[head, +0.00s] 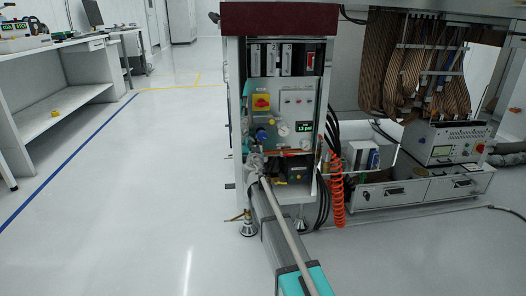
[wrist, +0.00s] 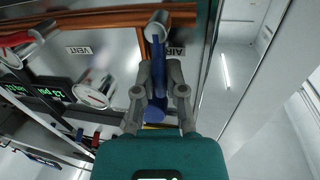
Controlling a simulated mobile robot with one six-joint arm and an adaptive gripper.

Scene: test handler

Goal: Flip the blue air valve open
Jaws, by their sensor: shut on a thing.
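The blue air valve (wrist: 159,48) is at the top centre of the wrist view, next to an AIR label (wrist: 178,50). Its blue lever runs down the picture from a grey valve body, across the line of the long copper pipe. My gripper (wrist: 158,75) has its fingers closed on the lever from both sides, and the lever's rounded end shows between them. In the head view my gripper (head: 255,162) is at the lower left of the cabinet front, where it hides the blue lever.
A red-handled valve (wrist: 16,39) is by the VENT label (wrist: 78,50). A round gauge (wrist: 96,89) and a green-lit display (wrist: 54,92) are close by. In the head view an orange coiled hose (head: 336,180) hangs right of the cabinet; the floor at left is clear.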

